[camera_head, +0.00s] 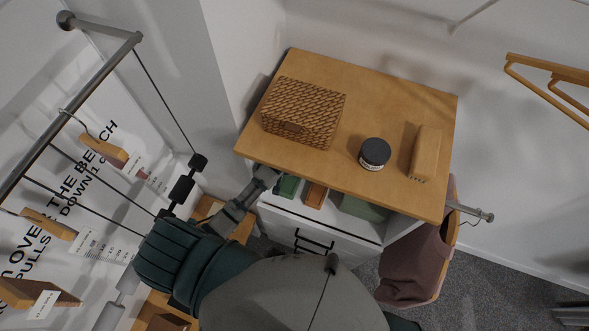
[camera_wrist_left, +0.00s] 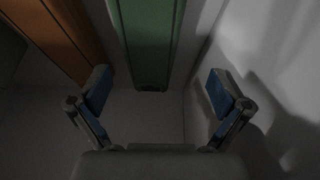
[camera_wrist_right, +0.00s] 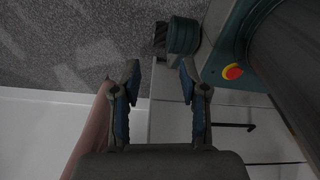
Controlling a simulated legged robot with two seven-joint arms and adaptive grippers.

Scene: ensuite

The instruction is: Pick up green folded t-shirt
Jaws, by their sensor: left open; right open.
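Under the wooden top, a paler green folded cloth (camera_head: 364,208) lies on the white shelf, partly hidden by the top. It looks like the t-shirt. A darker, narrow green item (camera_head: 288,186) lies further left; I cannot tell whether it is cloth. My left gripper (camera_head: 270,175) reaches under the top's left front edge. In the left wrist view, my left gripper (camera_wrist_left: 160,90) is open and empty, with the narrow green item (camera_wrist_left: 150,45) ahead between its fingers. My right gripper (camera_wrist_right: 158,82) is open and empty in the right wrist view and does not show in the head view.
An orange-brown item (camera_head: 315,195) stands between the green things. A woven box (camera_head: 305,112), dark jar (camera_head: 374,153) and wooden brush (camera_head: 425,152) sit on the wooden top (camera_head: 355,90). A mauve garment (camera_head: 412,262) hangs at right. A white wall (camera_wrist_left: 285,60) flanks my left gripper.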

